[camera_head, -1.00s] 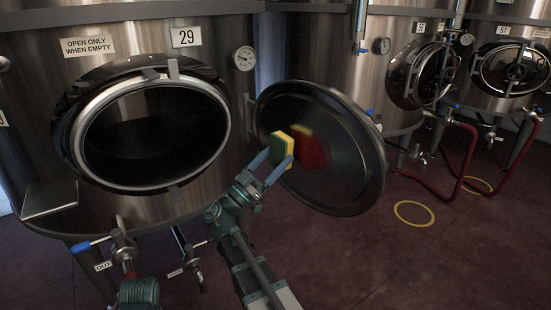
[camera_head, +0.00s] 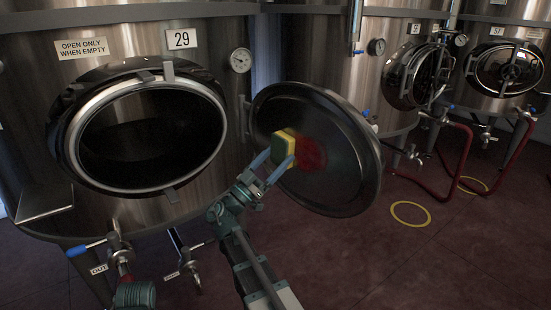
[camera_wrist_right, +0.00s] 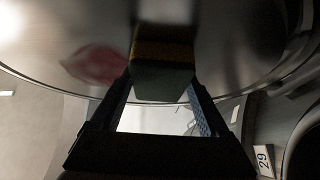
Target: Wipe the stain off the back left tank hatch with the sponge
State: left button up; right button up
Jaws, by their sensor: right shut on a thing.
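The open hatch (camera_head: 335,185) of tank 29 hangs to the right of its round opening, its dark inner face towards me. A red stain (camera_head: 312,154) lies near the middle of that face; it also shows in the right wrist view (camera_wrist_right: 96,65). My right gripper (camera_head: 273,158) is shut on the yellow and green sponge (camera_head: 285,146), which is in front of the hatch beside the stain's left edge. The wrist view shows the sponge (camera_wrist_right: 162,80) between the fingers, close to the hatch; whether it touches is unclear. A teal part of my left arm shows at the bottom left; its gripper is not seen.
Tank 29 (camera_head: 30,110) has a dark round opening, a gauge (camera_head: 240,61) and valves with a blue handle (camera_head: 78,251) below. More tanks with hatches and red hoses (camera_head: 462,180) stand to the right. The floor (camera_head: 360,265) at right is clear, with yellow rings.

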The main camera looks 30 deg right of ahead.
aim_at(317, 164)
jog(key=shift+s+d, duration=0.1)
jog(key=shift+s+d, duration=0.15)
jog(key=shift+s, duration=0.75)
jog(key=shift+s+d, duration=0.15)
jog(key=shift+s, duration=0.75)
jog(key=shift+s+d, duration=0.25)
jog(key=shift+s, duration=0.7)
jog(key=shift+s+d, duration=0.2)
jog(key=shift+s, duration=0.75)
jog(key=shift+s+d, duration=0.25)
jog(key=shift+s, duration=0.7)
jog(key=shift+s+d, duration=0.2)
jog(key=shift+s, duration=0.7)
jog(key=shift+w+d, duration=0.1)
jog(key=shift+d, duration=0.05)
